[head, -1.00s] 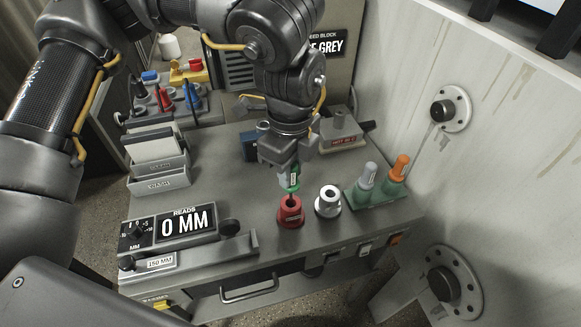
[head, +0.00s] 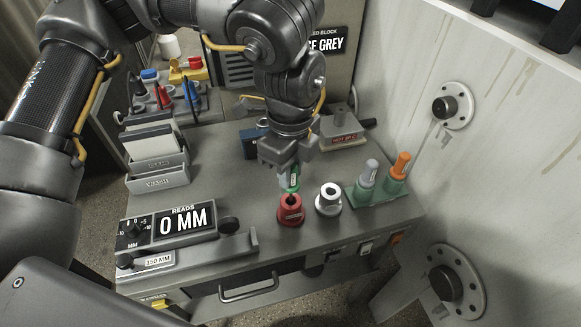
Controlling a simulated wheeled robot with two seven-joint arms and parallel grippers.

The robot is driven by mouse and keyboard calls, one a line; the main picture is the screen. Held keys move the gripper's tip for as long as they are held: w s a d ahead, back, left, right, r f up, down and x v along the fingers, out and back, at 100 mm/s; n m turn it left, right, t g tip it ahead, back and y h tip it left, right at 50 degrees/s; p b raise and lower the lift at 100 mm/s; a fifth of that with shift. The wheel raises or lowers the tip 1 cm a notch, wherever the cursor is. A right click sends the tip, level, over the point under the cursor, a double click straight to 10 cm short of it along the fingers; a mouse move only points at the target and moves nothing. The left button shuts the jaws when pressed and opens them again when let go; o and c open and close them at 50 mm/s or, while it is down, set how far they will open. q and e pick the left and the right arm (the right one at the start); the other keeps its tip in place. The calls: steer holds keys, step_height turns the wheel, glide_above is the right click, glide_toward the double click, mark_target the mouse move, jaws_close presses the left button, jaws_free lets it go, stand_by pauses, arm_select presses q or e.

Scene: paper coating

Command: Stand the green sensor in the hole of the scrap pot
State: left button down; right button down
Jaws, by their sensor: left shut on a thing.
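My left gripper (head: 289,170) is shut on the green sensor (head: 294,181) and holds it roughly upright. The fingers hide its upper part. The sensor's lower end shows just above or behind the rim of the red pot (head: 291,211), which has a dark hole in its top. I take the red pot as the scrap pot; its label is too small to read. I cannot tell if the sensor's tip is over the hole. My right gripper is not in view.
A gauge reading 0 MM (head: 184,224) lies at front left. A wall (head: 500,150) bounds the right.

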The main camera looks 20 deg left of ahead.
arm_select(q)
steer(key=shift+f+b, duration=1.7)
steer(key=shift+f, duration=0.55)
steer(key=c, duration=1.1)
jaws_free()
steer(key=shift+c, duration=0.2)
